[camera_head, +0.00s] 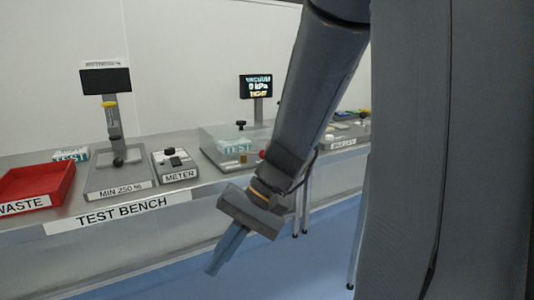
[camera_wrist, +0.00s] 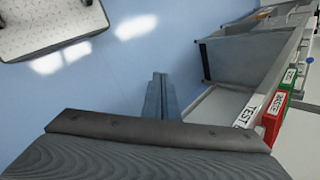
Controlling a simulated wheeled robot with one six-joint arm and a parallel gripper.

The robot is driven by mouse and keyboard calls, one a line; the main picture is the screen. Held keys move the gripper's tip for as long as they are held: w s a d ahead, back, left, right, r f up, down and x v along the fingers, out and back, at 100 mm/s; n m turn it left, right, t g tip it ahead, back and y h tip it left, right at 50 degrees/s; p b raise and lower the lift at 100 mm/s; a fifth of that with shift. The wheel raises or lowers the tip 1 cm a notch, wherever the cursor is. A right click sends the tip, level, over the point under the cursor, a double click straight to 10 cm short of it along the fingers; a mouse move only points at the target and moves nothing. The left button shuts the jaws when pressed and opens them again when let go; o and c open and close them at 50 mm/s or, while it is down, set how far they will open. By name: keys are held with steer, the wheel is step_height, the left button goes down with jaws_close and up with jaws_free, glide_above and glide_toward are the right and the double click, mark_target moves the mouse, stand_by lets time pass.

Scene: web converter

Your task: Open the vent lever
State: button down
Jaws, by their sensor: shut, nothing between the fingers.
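My gripper (camera_head: 215,266) is shut and empty. It points down in front of the bench, over the blue floor; its closed fingers also show in the wrist view (camera_wrist: 160,90). A clear-lidded vacuum box (camera_head: 226,138) stands on the bench behind my arm, with a black knob (camera_head: 241,125) on top. A small red part (camera_head: 262,154) and a brass-coloured part (camera_head: 243,159) show at its front. I cannot tell which part is the vent lever; my arm hides the box's right side. My gripper is apart from the box.
The vacuum display (camera_head: 256,87) reads 0 kPa and TIGHT. On the bench (camera_head: 60,218) stand a red waste bin (camera_head: 38,186), a tester (camera_head: 118,180) with a dark screen and a meter (camera_head: 178,163). The floor (camera_wrist: 110,75) below my gripper is clear.

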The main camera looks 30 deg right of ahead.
steer(key=w+d+r+m+t+y, duration=0.35)
steer(key=w+d+t, duration=0.2)
steer(key=w, duration=0.25)
steer(key=m+t+h+p, duration=0.2)
steer(key=m+t, duration=0.3)
steer(key=t, duration=0.2)
glide_toward(256, 154)
steer(key=s+a+f, duration=0.2)
steer(key=a+f, duration=0.2)
steer(key=a, duration=0.1)
steer(key=d+r+m+t+h, duration=0.1)
steer(key=d+m+t+h, duration=0.25)
steer(key=d, duration=0.75)
steer(key=shift+n+h, duration=0.3)
steer(key=x, duration=0.7)
steer(key=p+x, duration=0.1)
steer(key=x, duration=0.3)
steer(key=shift+a+r, duration=0.2)
steer(key=shift+r, duration=0.15)
steer(key=shift+s+a+r+p, duration=0.2)
steer(key=shift+s+a+p, duration=0.05)
steer(key=shift+s+a, duration=0.25)
steer(key=shift+s+a+r+p, duration=0.15)
steer(key=shift+s+a+p, duration=0.05)
steer(key=shift+s+a, duration=0.7)
steer(key=shift+a, duration=0.1)
